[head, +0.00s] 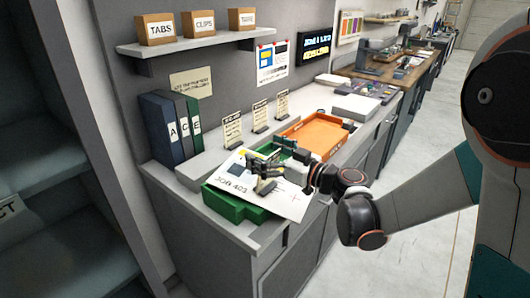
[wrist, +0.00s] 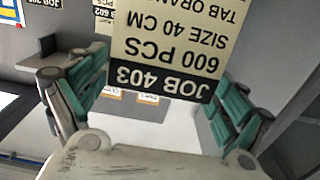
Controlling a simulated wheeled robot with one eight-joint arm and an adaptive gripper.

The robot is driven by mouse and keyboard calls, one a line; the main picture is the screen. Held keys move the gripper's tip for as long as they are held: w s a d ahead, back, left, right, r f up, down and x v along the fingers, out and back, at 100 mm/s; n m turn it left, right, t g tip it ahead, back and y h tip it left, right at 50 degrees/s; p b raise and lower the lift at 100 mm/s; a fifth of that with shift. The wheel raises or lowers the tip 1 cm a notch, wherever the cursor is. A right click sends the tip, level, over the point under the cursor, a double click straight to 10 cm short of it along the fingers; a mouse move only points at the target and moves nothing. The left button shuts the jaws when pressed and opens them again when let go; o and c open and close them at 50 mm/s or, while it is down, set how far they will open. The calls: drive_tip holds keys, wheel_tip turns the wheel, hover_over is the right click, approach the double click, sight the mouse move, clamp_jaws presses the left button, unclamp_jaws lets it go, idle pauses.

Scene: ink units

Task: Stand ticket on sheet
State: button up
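The ticket, a cream card with a black "JOB 403" header (wrist: 165,85), looms large and upside down in the wrist view. My gripper (head: 266,170) is over the white printed sheet (head: 292,203) in the head view. Its teal-padded fingers show on either side of the card, apart from each other. The card hides where their tips end, so a grip on it cannot be made out. A dark foot with a tan part (head: 264,187) shows under the fingers, at or just above the sheet. Contact with the sheet is unclear.
The sheet lies on a green tray (head: 232,207) near the counter's front edge. An orange tray (head: 318,135) is behind to the right. Three other tickets (head: 260,116) stand on the ledge at the wall. Binders (head: 170,127) stand at the left.

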drive_tip(key=shift+r, duration=0.1)
drive_tip(key=shift+s+d+r+p, duration=0.15)
drive_tip(key=shift+d+r+p, duration=0.2)
drive_tip(key=shift+p, duration=0.2)
drive_tip(key=s+d+f+m+g+h+p, duration=0.1)
drive_tip(key=s+d+m+h, duration=0.4)
drive_tip(key=s+d, duration=0.5)
drive_tip(key=s+d+f+m+g+h+p, duration=0.1)
drive_tip(key=s+d+m+h, duration=0.4)
drive_tip(key=s, duration=1.3)
drive_tip(key=d+g+h, duration=0.1)
drive_tip(key=d+h, duration=0.3)
drive_tip(key=d, duration=0.1)
drive_tip(key=shift+g, duration=0.4)
